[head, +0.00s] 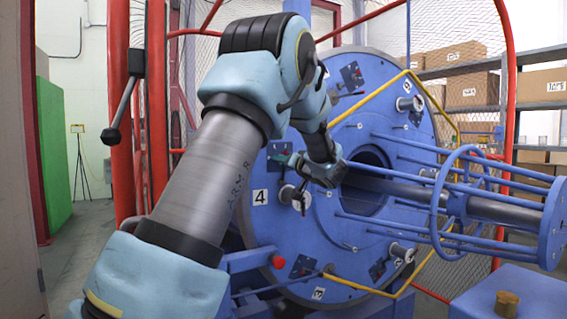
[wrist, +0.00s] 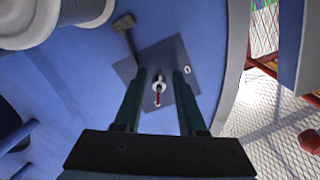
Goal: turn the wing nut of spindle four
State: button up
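Spindle four (head: 289,194) is a silver stub on the blue disc, right of the "4" label (head: 260,197). A silver stub also fills the top left of the wrist view (wrist: 55,18). My gripper (head: 281,159) is at the disc face just above spindle four. In the wrist view its two dark green fingers (wrist: 158,82) are apart, one on each side of a small silver fitting with a red tip (wrist: 158,91). The fitting sits on a dark square plate (wrist: 178,60). I see no clear contact, and cannot tell whether the fitting is the wing nut.
A dark hammer-shaped piece (wrist: 125,27) lies beside the plate. Blue rods and a ring (head: 440,205) stick out from the disc at right. A yellow rail (head: 385,85) crosses the disc. Red posts (head: 122,110) stand at left, and a blue block (head: 515,295) is at lower right.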

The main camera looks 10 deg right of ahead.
grip_shut()
dwell(0.6)
